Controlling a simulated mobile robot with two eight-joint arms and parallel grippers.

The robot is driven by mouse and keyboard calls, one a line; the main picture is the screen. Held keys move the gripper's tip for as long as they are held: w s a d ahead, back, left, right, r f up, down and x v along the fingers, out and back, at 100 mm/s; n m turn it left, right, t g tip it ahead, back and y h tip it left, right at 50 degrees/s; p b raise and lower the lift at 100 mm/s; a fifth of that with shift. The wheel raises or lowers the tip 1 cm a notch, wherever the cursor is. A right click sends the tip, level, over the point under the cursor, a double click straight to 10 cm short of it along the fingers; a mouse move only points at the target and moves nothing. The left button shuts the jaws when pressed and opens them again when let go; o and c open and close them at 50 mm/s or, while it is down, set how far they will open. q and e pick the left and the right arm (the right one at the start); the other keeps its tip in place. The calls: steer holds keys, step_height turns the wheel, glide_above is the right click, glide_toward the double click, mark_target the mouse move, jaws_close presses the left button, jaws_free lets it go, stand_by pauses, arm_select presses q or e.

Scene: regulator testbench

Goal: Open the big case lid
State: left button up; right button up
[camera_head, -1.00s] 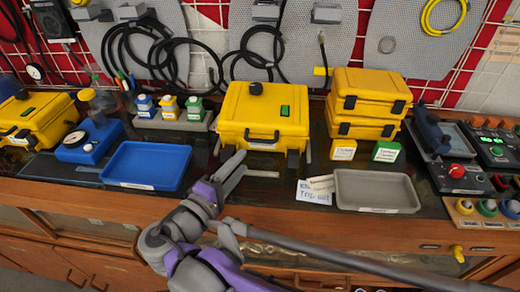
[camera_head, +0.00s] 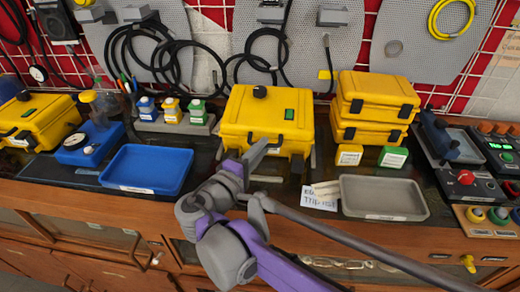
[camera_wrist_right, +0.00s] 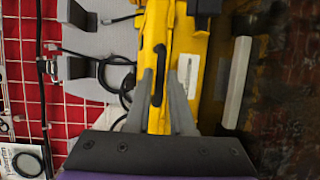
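My right gripper (camera_head: 262,153) is in front of the case's front face and covers most of the handle in the head view. In the right wrist view the black handle (camera_wrist_right: 158,75) shows against the yellow case, ahead of and between the two grey fingers (camera_wrist_right: 160,100), which are apart. Whether they touch the handle I cannot tell. My left gripper is not in view.
A blue tray (camera_head: 147,187) lies left of the case and a grey tray (camera_head: 384,214) right of it. Two stacked yellow cases (camera_head: 372,105) stand at the right. Small bottles (camera_head: 171,110) stand behind left. Paper notes (camera_head: 318,198) lie in front.

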jaws_close()
stand_by(1.1)
